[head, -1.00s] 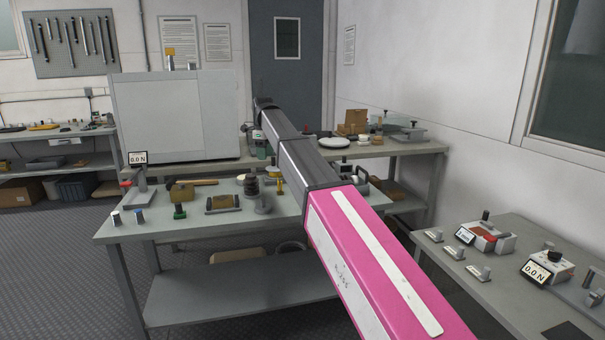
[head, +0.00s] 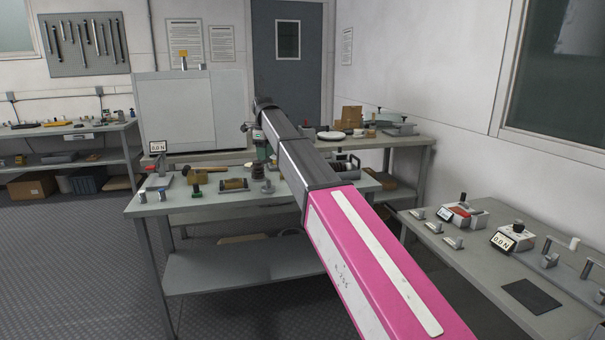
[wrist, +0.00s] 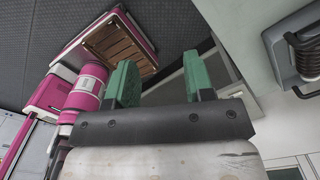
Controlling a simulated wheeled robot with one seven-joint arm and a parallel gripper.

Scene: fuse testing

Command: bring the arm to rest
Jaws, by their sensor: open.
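My arm reaches forward over the middle bench (head: 225,275) in the head view, its pink link near and its dark links farther off. My gripper (wrist: 160,78) shows in the wrist view as two green fingers standing apart with nothing between them. In the head view the far end of the arm largely hides the gripper, and only a little green shows beside it. No held object is visible.
The middle bench carries a force display (head: 158,147), a wooden-headed mallet (head: 197,175) and other small items. A right bench (head: 455,255) holds testers and a dark mat (head: 532,296). A grey panel box (head: 185,112) stands behind. Floor is open at left.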

